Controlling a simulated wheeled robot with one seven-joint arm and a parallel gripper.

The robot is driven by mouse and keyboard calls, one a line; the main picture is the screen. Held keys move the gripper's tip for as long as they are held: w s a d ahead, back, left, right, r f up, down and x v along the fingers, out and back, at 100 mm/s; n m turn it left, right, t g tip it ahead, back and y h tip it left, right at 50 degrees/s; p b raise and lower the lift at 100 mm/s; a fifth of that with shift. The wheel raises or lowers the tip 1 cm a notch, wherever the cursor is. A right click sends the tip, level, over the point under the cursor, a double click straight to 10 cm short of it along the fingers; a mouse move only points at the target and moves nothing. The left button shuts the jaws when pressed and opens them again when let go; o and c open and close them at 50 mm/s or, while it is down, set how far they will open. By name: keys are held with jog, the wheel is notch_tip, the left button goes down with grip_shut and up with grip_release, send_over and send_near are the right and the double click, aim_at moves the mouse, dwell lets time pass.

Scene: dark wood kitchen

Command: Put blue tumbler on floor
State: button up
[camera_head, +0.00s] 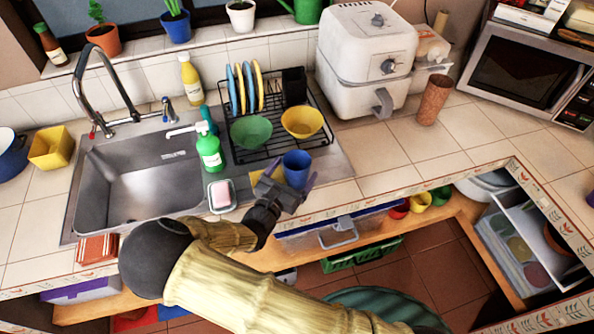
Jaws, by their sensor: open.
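The blue tumbler (297,165) stands on the counter at the front edge of the dish rack. My gripper (290,173) is open at the tumbler, with one finger on its left and one on its right. Whether the fingers touch the tumbler cannot be told, and its lower part is partly hidden by my gripper. The floor (405,265) shows as reddish-brown tiles below the counter, to the right of my arm.
The black dish rack (262,155) holds plates, a green bowl (251,132) and a yellow bowl (302,122). A green soap bottle (209,152) and soap dish (222,194) stand left of my gripper. A low shelf (465,212) under the counter holds cups.

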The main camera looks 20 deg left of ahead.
jog(key=x, duration=0.2)
jog(key=shift+w+d, duration=0.1)
jog(key=shift+w, duration=0.15)
jog(key=shift+c, duration=0.4)
jog(key=c, duration=1.1)
jog(key=shift+o, duration=0.2)
notch_tip(320, 180, up, 10)
jog(key=shift+b, duration=0.5)
